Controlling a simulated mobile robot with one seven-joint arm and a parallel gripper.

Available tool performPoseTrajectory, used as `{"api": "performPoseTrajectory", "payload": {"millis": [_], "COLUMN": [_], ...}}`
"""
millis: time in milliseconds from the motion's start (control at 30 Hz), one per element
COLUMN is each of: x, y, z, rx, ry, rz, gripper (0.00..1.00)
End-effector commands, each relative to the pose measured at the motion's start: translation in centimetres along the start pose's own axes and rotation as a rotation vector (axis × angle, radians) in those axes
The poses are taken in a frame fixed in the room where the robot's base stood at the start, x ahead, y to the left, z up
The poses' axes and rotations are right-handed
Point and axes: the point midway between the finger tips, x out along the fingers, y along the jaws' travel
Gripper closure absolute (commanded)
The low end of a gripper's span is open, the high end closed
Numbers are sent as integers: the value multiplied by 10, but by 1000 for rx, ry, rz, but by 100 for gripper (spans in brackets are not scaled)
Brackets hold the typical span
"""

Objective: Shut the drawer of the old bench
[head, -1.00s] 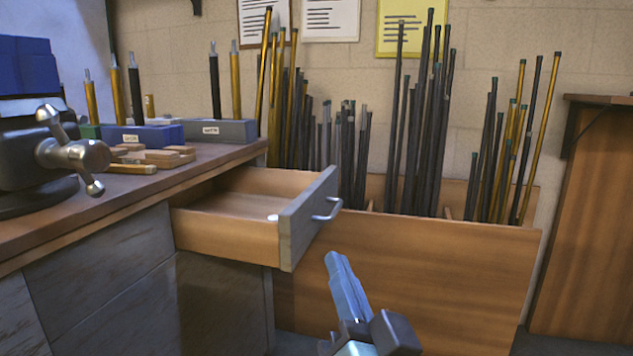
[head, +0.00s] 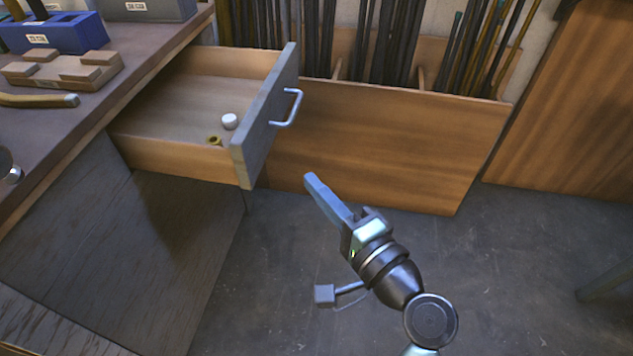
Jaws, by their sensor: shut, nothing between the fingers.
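The drawer (head: 265,115) of the old bench (head: 150,88) is open and sticks out to the right from under the bench top. Its grey front carries a metal bar handle (head: 290,108). A small white round thing (head: 230,121) and a small brass-coloured piece (head: 214,140) lie inside it near the front. My gripper (head: 310,181) is shut and empty. In the picture it is below and right of the drawer front, apart from it, with its fingers pointing up and left.
A wooden bin (head: 390,140) with several upright rods stands behind the drawer. The grey floor (head: 490,270) around my arm is mostly clear.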

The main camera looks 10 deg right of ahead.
Motion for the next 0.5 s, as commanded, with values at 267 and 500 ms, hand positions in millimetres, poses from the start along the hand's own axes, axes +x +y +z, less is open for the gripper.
{"api": "performPoseTrajectory", "payload": {"millis": [267,500], "x": [63,89], "y": [2,1], "z": [1,22], "rx": [-3,-3], "ry": [-3,-2], "rz": [-3,0], "gripper": [100,100]}}
